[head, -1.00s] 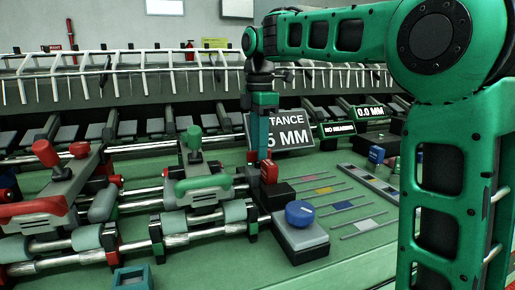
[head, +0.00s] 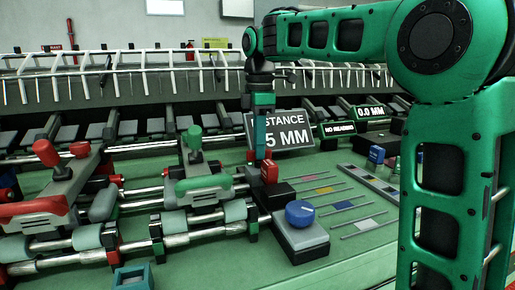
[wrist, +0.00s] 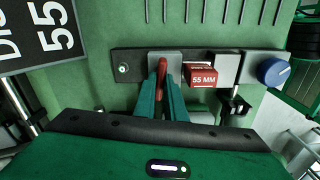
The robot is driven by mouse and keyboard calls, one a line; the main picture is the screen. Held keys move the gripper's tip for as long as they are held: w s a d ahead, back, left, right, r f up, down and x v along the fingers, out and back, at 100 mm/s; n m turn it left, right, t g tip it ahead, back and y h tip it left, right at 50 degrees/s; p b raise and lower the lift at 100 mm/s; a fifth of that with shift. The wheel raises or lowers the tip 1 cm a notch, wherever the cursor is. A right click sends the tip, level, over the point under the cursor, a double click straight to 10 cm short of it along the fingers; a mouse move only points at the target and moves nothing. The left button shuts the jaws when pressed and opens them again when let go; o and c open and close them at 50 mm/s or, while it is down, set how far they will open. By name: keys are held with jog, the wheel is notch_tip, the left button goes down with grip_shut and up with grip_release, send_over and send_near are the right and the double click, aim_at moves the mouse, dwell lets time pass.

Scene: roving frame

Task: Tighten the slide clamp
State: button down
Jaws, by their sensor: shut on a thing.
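The slide clamp shows in the wrist view as a grey block (wrist: 165,64) on a black bar, with a red lever (wrist: 161,72) standing up from it. My gripper (wrist: 166,90) has its teal fingers closed around this lever. A red block marked "55 MM" (wrist: 202,77) sits just right of the fingers. In the head view my gripper (head: 260,152) points down at the clamp, beside the red block (head: 269,171). The lever is hidden there by the fingers. The blue knob (head: 300,212) stands nearer the camera, and also at the right in the wrist view (wrist: 272,71).
A distance sign (head: 285,134) stands right behind my gripper. Grey clamps with red (head: 45,153) and green (head: 193,138) handles sit on steel rails to the left. A slotted green panel (head: 340,200) lies to the right. A white rack (head: 140,70) runs along the back.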

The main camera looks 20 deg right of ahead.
jog(key=m, duration=1.2)
jog(key=shift+m, duration=2.1)
jog(key=c, duration=1.8)
grip_release()
jog(key=shift+r, duration=0.1)
